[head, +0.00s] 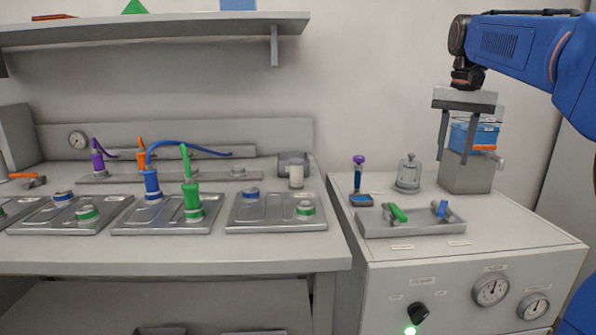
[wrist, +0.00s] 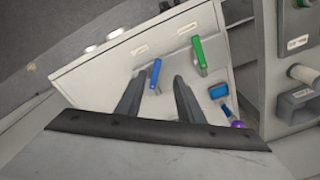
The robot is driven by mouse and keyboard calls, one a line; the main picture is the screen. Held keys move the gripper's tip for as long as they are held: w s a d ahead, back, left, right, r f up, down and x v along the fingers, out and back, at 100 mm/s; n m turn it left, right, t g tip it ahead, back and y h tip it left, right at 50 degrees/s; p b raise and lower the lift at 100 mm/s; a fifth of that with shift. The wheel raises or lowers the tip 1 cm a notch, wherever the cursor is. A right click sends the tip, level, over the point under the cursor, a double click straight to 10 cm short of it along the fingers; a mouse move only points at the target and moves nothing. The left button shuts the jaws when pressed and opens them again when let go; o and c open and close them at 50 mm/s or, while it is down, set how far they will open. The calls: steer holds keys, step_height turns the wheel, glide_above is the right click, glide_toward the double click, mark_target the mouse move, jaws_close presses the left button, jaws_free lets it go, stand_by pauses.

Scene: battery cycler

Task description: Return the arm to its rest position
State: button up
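My arm (head: 515,45) is blue and reaches in from the upper right of the head view. My gripper (head: 468,150) hangs from it, fingers pointing down, above the right-hand cabinet. In the wrist view, the two dark fingers of my gripper (wrist: 159,82) stand apart with nothing between them. A blue box (head: 474,136) on a grey block (head: 466,174) shows behind the fingers in the head view. Whether the fingers touch the box is hard to tell there.
A tray (head: 415,228) with a green and a blue lever lies on the cabinet (head: 520,235), near a purple-topped tool (head: 358,178) and a glass jar (head: 408,174). The bench (head: 180,256) at left holds several plates with coloured plugs. A shelf (head: 160,27) hangs above. Open space lies between shelf and arm.

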steer(key=s+a+f+n+t, duration=0.1)
steer(key=s+a+f+n, duration=0.1)
steer(key=s+f, duration=0.7)
steer(key=s+a+f+n+t, duration=0.1)
steer(key=s+a+f, duration=0.3)
steer(key=s+f, duration=0.5)
steer(key=s+a+f+n+t, duration=0.2)
steer(key=s+a+f+n, duration=0.1)
steer(key=s+f, duration=0.6)
step_height(320, 180, down, 2)
steer(key=shift+s+a+f, duration=0.1)
steer(key=shift+s+a, duration=0.2)
steer(key=shift+a, duration=0.2)
stand_by(0.8)
